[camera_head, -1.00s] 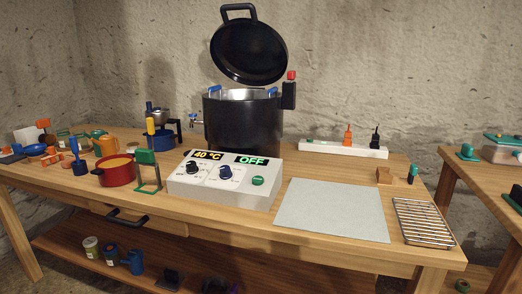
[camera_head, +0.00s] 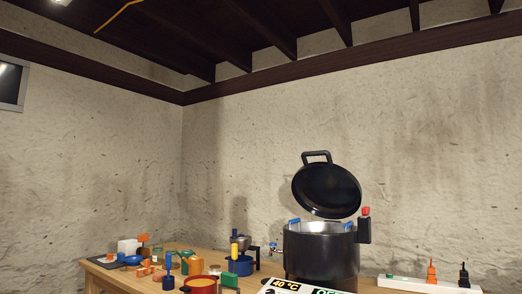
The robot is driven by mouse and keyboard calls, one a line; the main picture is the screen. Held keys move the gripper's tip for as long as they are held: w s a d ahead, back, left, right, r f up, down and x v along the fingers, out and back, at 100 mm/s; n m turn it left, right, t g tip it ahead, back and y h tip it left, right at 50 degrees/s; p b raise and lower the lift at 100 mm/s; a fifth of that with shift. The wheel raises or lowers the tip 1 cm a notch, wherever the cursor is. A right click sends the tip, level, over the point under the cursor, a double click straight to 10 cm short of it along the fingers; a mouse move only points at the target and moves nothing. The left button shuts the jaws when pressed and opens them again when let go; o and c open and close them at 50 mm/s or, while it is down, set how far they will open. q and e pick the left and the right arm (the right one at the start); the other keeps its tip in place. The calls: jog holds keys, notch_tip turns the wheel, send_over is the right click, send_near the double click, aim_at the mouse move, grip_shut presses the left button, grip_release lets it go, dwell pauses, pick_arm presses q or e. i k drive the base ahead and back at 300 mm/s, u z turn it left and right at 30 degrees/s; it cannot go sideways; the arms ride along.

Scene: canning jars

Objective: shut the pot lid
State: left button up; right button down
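The large black pot (camera_head: 322,255) stands on the wooden table at the lower right of the head view. Its black lid (camera_head: 327,190) is raised and tilted open above the pot, with a loop handle (camera_head: 317,157) on its top edge. Blue clips show at the pot's rim, and a dark block with a red top (camera_head: 365,226) is at its right side. The pot's inside is mostly hidden. Neither of my grippers shows in this view.
A control box (camera_head: 300,288) in front of the pot is cut off by the bottom edge. A red pot (camera_head: 200,285), a blue pot (camera_head: 240,266) and small items crowd the table's left. A white power strip (camera_head: 410,284) lies right of the pot.

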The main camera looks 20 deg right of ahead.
aim_at(327, 190)
jog(key=u, duration=0.4)
jog(key=i, duration=0.85)
jog(key=z, duration=0.55)
jog(key=i, duration=0.75)
jog(key=z, duration=0.6)
